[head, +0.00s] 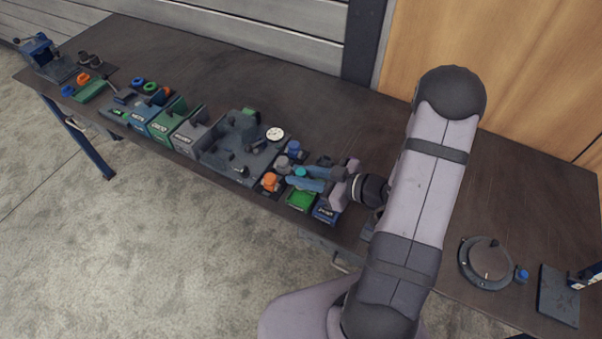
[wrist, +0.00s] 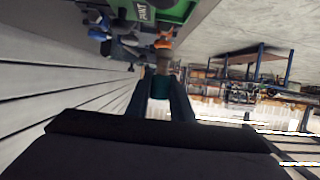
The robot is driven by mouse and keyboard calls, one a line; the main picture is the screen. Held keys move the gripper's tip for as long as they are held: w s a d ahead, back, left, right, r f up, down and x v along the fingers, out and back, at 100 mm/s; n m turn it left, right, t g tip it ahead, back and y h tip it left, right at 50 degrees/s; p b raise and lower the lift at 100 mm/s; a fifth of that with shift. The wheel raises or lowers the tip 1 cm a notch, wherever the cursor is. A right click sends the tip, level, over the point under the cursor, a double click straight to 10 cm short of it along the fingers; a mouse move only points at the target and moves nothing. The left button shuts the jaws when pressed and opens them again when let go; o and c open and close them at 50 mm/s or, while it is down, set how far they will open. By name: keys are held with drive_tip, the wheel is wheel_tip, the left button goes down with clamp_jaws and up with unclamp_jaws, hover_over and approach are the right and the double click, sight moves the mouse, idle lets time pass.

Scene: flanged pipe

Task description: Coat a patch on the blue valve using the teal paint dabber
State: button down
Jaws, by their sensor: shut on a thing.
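My gripper (head: 300,174) is near the front edge of the bench in the head view, with the arm reaching in from the right. In the wrist view its two fingers (wrist: 160,95) are shut on the teal paint dabber (wrist: 160,86). The dabber's brownish end (wrist: 164,62) sticks out beyond the fingertips. In the head view only a bit of the teal dabber (head: 300,171) shows between the fingers. A blue fitting, likely the blue valve (head: 293,148), stands just behind the gripper. I cannot tell whether the dabber touches anything.
An orange-topped part (head: 270,181) stands left of the gripper. A green bin (head: 300,200) and a blue bin (head: 326,211) sit at the front edge. A round flange (head: 486,262) lies right of my arm.

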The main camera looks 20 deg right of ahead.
drive_tip(key=shift+f+b, duration=2.25)
drive_tip(key=shift+f, duration=0.25)
drive_tip(key=shift+f+b, duration=0.3)
drive_tip(key=shift+f, duration=0.1)
drive_tip(key=shift+s+f, duration=0.1)
drive_tip(key=shift+f, duration=0.15)
idle(0.6)
drive_tip(key=shift+r, duration=0.1)
wheel_tip(320, 180, up, 7)
drive_tip(key=p, duration=0.7)
idle(0.6)
